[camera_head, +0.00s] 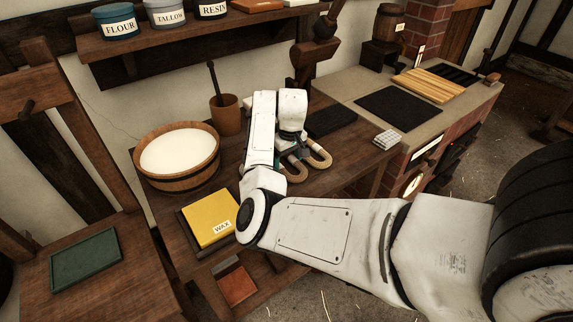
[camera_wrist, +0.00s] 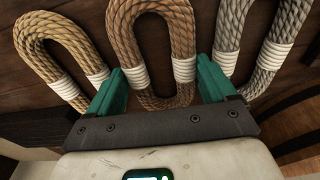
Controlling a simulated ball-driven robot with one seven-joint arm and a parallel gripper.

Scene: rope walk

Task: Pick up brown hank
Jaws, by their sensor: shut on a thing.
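In the wrist view the brown hank (camera_wrist: 125,40) is a looped rope with white bindings on its two strands. My gripper (camera_wrist: 162,70) has its teal fingers on either side of these bindings and is shut on the hank. A tan hank (camera_wrist: 48,52) lies to the left and a grey hank (camera_wrist: 231,28) to the right. In the head view, my forearm and wrist hide most of the hanks; rope loops (camera_head: 319,160) show just right of the wrist, over the workbench. I cannot tell whether the brown hank is clear of the wood.
A wooden tub of white stuff (camera_head: 183,177), a brown pot (camera_head: 226,118) and a yellow wax block (camera_head: 206,210) stand left of my arm. A dark mat (camera_head: 332,120) lies behind, a small pale block (camera_head: 387,139) to the right. A shelf (camera_head: 190,45) runs above.

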